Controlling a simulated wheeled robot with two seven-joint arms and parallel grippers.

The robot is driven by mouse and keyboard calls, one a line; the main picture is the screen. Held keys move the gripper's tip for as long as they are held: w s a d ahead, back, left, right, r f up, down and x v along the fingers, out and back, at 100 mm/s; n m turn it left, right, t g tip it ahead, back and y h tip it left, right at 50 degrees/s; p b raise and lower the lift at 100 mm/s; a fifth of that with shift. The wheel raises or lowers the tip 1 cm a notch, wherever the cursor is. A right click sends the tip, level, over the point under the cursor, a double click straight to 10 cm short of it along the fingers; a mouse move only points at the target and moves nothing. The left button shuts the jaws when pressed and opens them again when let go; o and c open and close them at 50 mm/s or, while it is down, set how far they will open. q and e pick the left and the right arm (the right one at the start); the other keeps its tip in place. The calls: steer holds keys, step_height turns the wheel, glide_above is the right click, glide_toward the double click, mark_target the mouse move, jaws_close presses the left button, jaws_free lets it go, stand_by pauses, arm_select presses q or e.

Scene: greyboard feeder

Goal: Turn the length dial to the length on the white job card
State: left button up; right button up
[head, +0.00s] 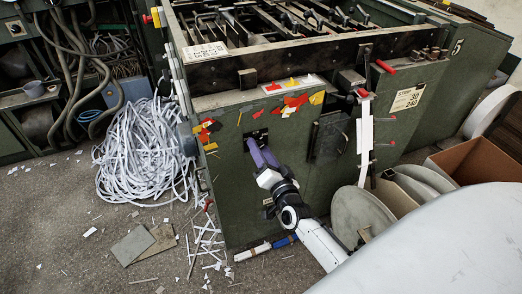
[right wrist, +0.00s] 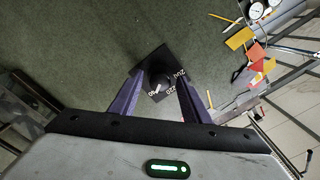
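The length dial is a dark round knob (right wrist: 158,80) on a black square plate with white numerals, among them what look like 200, 220 and 240. A pale mark shows on the knob's lower side; I cannot tell exactly which numeral it meets. My right gripper (right wrist: 161,88) has its purple fingers apart, one each side of the knob, with gaps visible. In the head view the right gripper (head: 259,153) is at the front panel and hides most of the dial. The white job card (head: 408,98) is on the panel to the right; its lower line seems to read 240. My left gripper is out of view.
The green machine (head: 240,185) fills the middle. Red and yellow tags (head: 290,103) are above the dial. A heap of white strips (head: 145,150) lies left on the floor. Grey discs (head: 360,217) and a cardboard box (head: 480,165) stand at the right.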

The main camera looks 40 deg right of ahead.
steer(key=v, duration=1)
steer(key=shift+p, duration=0.35)
steer(key=shift+s+a, duration=0.15)
steer(key=shift+a, duration=0.05)
